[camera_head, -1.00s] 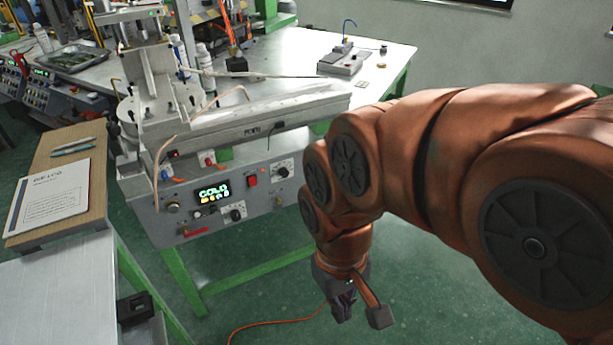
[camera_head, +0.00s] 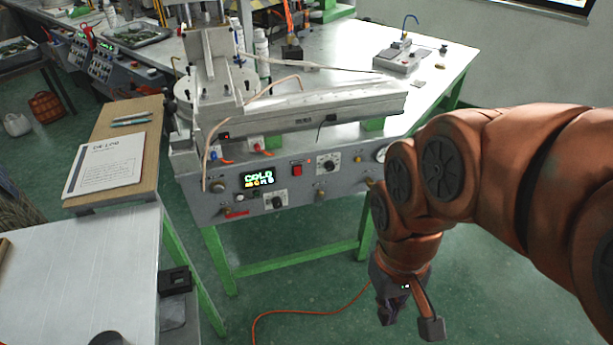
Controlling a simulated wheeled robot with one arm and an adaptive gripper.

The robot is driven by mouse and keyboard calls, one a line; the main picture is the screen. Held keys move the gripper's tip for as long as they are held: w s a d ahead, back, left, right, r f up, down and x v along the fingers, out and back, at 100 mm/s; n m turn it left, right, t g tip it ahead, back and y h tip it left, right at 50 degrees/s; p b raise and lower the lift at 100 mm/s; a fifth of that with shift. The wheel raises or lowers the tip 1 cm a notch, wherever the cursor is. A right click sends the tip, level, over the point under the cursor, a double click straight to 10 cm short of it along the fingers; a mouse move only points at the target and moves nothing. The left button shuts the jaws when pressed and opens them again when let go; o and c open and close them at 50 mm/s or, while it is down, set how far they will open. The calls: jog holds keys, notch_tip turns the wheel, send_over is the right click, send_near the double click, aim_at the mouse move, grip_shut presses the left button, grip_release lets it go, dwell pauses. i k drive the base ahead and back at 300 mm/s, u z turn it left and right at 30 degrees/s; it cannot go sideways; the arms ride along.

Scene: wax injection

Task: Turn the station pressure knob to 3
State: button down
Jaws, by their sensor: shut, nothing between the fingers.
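The wax injection station (camera_head: 300,118) stands on a green-legged table, with a grey control panel (camera_head: 225,204) on its front. The panel has a lit display (camera_head: 257,179) reading "COLD" and a red switch (camera_head: 297,170). A black dial knob with a white scale (camera_head: 328,163) sits at the upper right, and another (camera_head: 275,200) sits lower. I cannot tell which knob sets pressure, and their numbers are too small to read. A round gauge (camera_head: 381,153) shows partly at the right end beside my arm. My gripper (camera_head: 408,322) is shut and empty, pointing down, low in front and right of the panel.
A pale bench top (camera_head: 85,270) fills the lower left. An orange cable (camera_head: 310,313) lies on the green floor. The space before the panel is open.

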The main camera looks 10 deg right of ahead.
aim_at(277, 202)
jog(key=u, duration=2.85)
jog(key=k, duration=0.95)
jog(key=z, duration=0.85)
jog(key=i, duration=0.5)
jog(key=z, duration=0.05)
